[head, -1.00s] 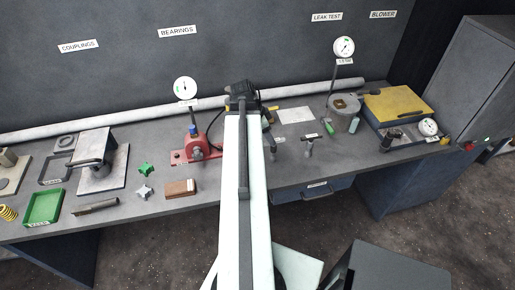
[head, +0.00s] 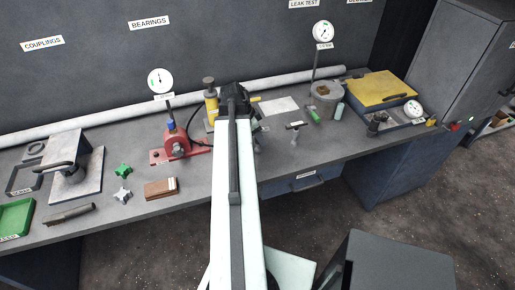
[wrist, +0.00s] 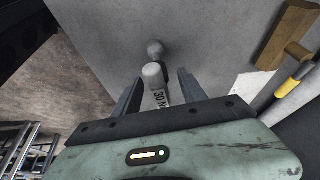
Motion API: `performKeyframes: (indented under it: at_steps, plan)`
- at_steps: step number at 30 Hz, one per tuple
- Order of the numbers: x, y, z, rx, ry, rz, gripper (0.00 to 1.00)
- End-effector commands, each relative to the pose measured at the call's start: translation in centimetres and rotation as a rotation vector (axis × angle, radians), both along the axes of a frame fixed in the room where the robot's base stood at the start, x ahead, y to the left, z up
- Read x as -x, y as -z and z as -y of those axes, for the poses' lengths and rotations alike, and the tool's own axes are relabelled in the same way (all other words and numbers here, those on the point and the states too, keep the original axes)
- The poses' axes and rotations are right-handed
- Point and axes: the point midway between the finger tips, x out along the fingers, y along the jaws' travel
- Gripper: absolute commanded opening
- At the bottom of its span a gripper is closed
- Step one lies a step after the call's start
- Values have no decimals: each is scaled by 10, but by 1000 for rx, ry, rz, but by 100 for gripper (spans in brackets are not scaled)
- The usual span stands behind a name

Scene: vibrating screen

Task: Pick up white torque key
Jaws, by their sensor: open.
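A pale grey-white key (wrist: 153,75) with a rounded end and a label reading "30 N" shows in the wrist view; I take it for the white torque key. It lies in line with the gap between the two fingers of my gripper (wrist: 158,84), which is open. I see no contact with either finger, and the body hides the key's lower part. In the head view my gripper (head: 240,100) is over the bench, and its arm hides much of the spot below. A small pale tool (head: 258,143) shows just right of it, partly covered.
A T-handled tool (head: 296,127) and a grey pot (head: 325,98) stand to the right on the bench (head: 340,140). A red bearing unit (head: 177,143) and a yellow device (head: 211,103) stand left. A wooden-looking block (wrist: 287,35) and a yellow-black handle (wrist: 296,82) lie right in the wrist view.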

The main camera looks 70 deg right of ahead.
Motion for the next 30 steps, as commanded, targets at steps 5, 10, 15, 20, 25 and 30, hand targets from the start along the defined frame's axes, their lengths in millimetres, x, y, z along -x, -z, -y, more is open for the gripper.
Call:
performKeyframes:
  at_steps: [5,10,15,20,25,30]
  plan:
    - [0,-2,0,0,-1,0,32]
    - [-1,-2,0,0,-1,0,0]
    - [-1,-2,-1,0,-2,0,0]
    - [-1,-6,-1,0,-2,0,0]
    - [-1,-28,-1,0,-2,0,0]
    - [-2,-64,-1,0,-3,0,0]
